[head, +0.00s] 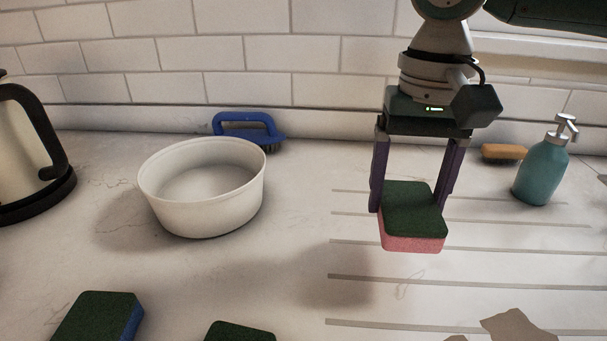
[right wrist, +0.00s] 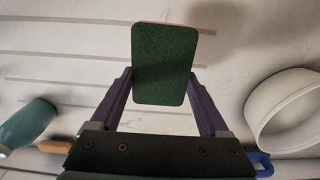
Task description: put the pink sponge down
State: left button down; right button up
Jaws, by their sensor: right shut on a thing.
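The pink sponge (head: 412,243) has a dark green scouring top and a pink body. My right gripper (head: 408,203) points down and is shut on it, with one purple finger at each side. The sponge seems to hang above the counter, with a shadow on the surface to its left. In the right wrist view the sponge's green face (right wrist: 165,65) fills the space between the fingers of the gripper (right wrist: 163,90), and only a thin pink edge shows at its top. My left gripper is not in view.
A white bowl (head: 204,190) stands left of the sponge, with a blue brush (head: 247,128) behind it. A kettle (head: 25,150) is far left. A teal soap bottle (head: 541,170) and an orange-brown block (head: 504,152) are right. Two green-topped sponges (head: 98,318) (head: 240,332) lie in front. Grooved counter (head: 350,305) is clear below.

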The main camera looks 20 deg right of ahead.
notch_tip(320, 180, down, 5)
jog(key=shift+f+b, duration=0.2)
jog(key=shift+b, duration=0.25)
jog(key=shift+f, duration=0.15)
jog(key=shift+f, duration=0.15)
jog(key=o, duration=1.2)
jog(key=shift+c, duration=0.2)
